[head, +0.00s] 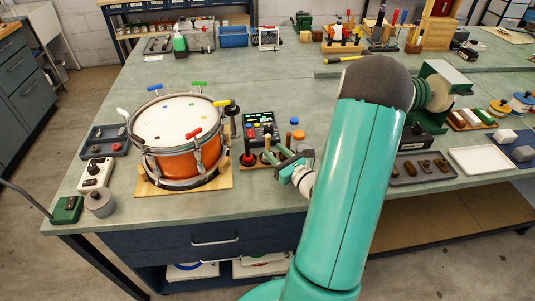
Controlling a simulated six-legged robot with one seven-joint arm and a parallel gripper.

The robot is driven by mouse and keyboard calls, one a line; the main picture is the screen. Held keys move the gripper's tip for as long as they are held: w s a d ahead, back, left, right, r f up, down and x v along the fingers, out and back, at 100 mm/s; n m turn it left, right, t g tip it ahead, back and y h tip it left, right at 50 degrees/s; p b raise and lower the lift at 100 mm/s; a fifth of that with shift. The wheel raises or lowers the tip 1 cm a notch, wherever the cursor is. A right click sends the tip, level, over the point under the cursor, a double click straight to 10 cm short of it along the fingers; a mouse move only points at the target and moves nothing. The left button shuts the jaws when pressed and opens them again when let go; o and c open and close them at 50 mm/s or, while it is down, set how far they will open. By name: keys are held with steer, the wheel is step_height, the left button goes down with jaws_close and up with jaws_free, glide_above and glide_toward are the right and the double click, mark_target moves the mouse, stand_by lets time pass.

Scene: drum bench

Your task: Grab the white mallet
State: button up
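A wooden mallet rack (261,164) stands at the bench's front edge, right of the drum. I cannot tell for sure which of these is the white mallet. My gripper (284,158) is low at the rack's right end, close to the handles. Its fingers are small and partly overlap the rack, so their opening and any contact are unclear.
An orange drum (171,155) with coloured keys around its rim stands on a wooden board to the left. A dark control box (261,126) is behind the rack. A grey tray (421,168) and a white tray (482,159) lie to the right. The bench behind the drum is largely clear.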

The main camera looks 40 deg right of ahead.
mark_target(268, 145)
steer(key=w, duration=0.4)
steer(key=shift+w+d+r, duration=0.1)
steer(key=shift+w+r, duration=0.05)
jaws_close()
steer(key=shift+r, duration=0.1)
